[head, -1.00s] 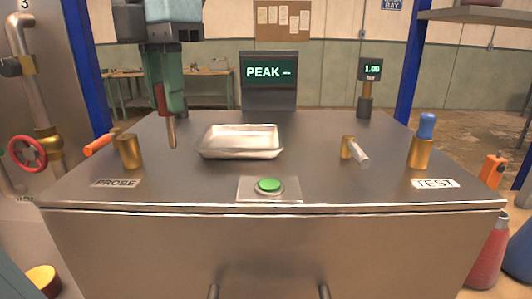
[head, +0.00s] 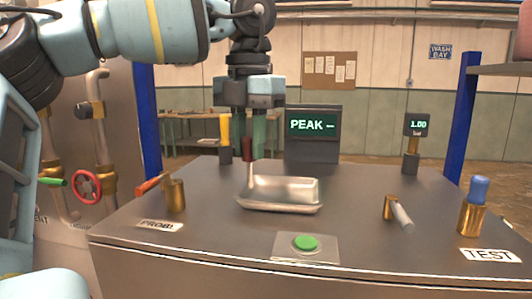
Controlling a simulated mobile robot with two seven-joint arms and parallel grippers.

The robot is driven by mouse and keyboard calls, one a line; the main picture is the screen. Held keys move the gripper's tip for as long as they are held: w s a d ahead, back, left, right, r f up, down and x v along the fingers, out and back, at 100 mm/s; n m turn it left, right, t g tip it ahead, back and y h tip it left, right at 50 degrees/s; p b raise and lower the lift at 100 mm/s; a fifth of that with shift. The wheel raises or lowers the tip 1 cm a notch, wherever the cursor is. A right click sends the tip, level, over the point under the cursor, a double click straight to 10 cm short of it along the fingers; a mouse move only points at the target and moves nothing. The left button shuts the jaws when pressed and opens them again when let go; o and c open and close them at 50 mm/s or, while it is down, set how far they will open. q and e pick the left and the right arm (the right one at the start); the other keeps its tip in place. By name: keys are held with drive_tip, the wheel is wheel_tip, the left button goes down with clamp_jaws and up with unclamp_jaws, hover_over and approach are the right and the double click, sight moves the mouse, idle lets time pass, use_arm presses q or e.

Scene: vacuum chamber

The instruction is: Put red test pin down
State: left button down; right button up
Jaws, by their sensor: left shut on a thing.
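My left gripper (head: 245,142) reaches down from above, shut on the red test pin (head: 247,149). The pin hangs upright with its red handle between the fingers and its thin metal shaft pointing down. In the head view the shaft overlaps the left rear corner of the shallow metal tray (head: 282,208). I cannot tell whether its tip touches the tray. The tray looks empty. My right gripper is not in view.
A brass holder (head: 176,197) with an orange-handled piece stands at left by the PROBE label (head: 160,226). A blue-topped pin (head: 479,190) stands in brass by the TEST label (head: 490,255). A green button (head: 305,243) is in front; a PEAK display (head: 313,125) is behind.

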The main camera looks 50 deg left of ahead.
use_arm(q)
drive_tip(key=w+a, duration=0.2)
drive_tip(key=w, duration=0.3)
drive_tip(key=shift+w+a+f+p, duration=0.25)
drive_tip(key=shift+a+p, duration=0.05)
drive_tip(key=shift+p, duration=0.1)
drive_tip(key=f, duration=0.3)
drive_tip(key=shift+w+a+f, duration=0.25)
drive_tip(key=shift+w+f, duration=0.05)
drive_tip(key=shift+w, duration=0.05)
